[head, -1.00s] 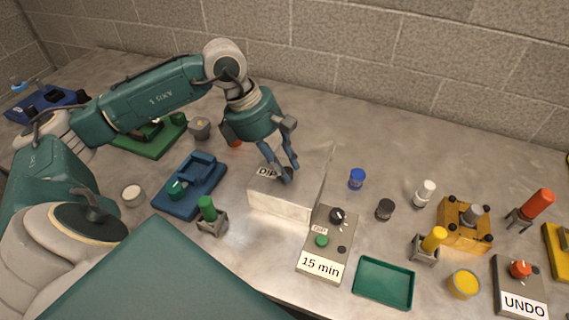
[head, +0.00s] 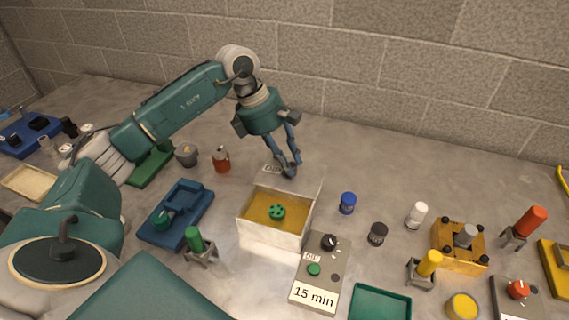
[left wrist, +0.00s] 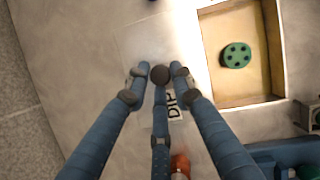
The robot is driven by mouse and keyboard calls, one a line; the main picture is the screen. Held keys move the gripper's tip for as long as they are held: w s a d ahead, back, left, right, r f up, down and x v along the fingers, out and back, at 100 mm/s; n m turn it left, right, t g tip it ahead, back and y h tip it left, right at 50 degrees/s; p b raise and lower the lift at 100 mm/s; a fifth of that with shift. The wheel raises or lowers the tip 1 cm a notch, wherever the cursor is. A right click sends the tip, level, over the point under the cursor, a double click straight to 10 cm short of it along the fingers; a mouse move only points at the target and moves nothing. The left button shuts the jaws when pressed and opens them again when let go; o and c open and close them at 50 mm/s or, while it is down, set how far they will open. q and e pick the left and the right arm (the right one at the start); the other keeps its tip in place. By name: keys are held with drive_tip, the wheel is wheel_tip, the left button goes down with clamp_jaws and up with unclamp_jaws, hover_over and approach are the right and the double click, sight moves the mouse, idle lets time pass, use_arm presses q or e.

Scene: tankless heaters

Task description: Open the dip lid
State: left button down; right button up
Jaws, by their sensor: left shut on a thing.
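The dip box (head: 268,238) is a pale box with its top open, showing a yellowish inside and a green round piece with holes (head: 277,211). It also shows in the left wrist view (left wrist: 274,50) with the green piece (left wrist: 236,55). The dip lid (head: 270,170), labelled DIP, is off the opening, at the box's back side; it also shows in the left wrist view (left wrist: 175,105). My left gripper (head: 289,172) is shut on the lid's dark round knob (left wrist: 160,75). The fingers mostly hide the knob in the head view. My right gripper is not in view.
A control box marked 15 min (head: 316,296) stands in front of the dip box. A blue fixture (head: 176,215) and a green-topped stand (head: 197,245) are at its left. Small blue (head: 347,203) and black (head: 377,233) jars stand right. The back of the table is fairly clear.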

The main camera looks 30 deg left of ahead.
use_arm(q)
drive_tip(key=shift+w+d+r, duration=0.15)
drive_tip(key=shift+w+d, duration=0.1)
drive_tip(key=shift+w, duration=0.1)
drive_tip(key=c, duration=1.5)
unclamp_jaws()
drive_tip(key=shift+c, duration=0.2)
drive_tip(key=shift+s+d, duration=0.1)
drive_tip(key=shift+d, duration=0.05)
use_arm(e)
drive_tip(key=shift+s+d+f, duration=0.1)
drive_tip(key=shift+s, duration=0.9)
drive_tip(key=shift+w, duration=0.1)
use_arm(q)
drive_tip(key=shift+a, duration=0.25)
drive_tip(key=v, duration=1.2)
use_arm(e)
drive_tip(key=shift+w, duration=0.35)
use_arm(q)
drive_tip(key=shift+s, duration=0.1)
